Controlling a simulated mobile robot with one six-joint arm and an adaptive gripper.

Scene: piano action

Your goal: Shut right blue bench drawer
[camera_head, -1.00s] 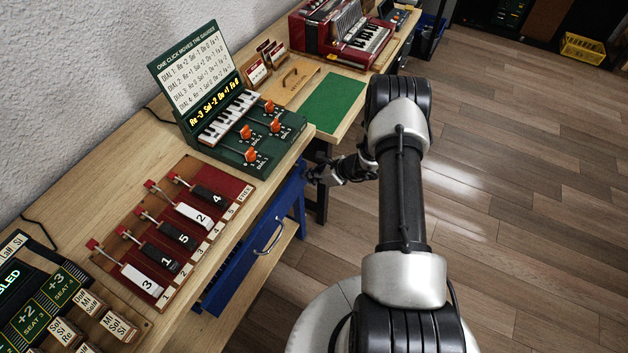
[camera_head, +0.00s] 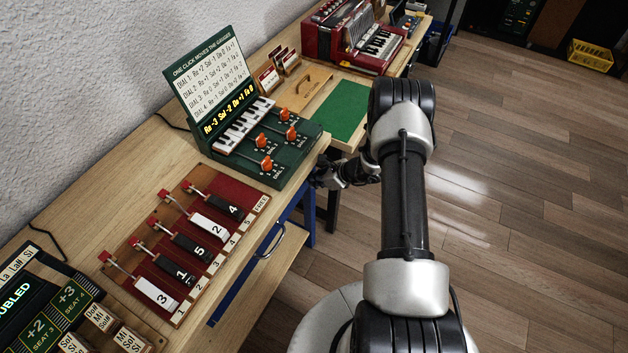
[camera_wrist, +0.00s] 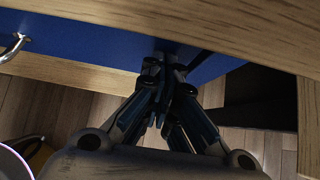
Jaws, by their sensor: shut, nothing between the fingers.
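The blue bench drawer (camera_wrist: 105,42) shows its front under the wooden bench top in the wrist view, with a metal handle (camera_wrist: 14,46) at the left. In the head view its handle (camera_head: 272,243) sticks out below the bench edge, and the front is mostly hidden under the top. My gripper (camera_wrist: 168,62) is shut and empty, its fingertips at the right part of the blue front, apparently against it. In the head view my gripper (camera_head: 322,180) is beside the bench's right end, partly hidden by the bench edge. Any remaining drawer gap is hidden.
The bench top (camera_head: 125,195) holds a red key board (camera_head: 190,240) and a green dial console (camera_head: 255,150). A lower wooden shelf (camera_head: 262,290) lies below the drawer. A second table with a green mat (camera_head: 340,110) stands beyond.

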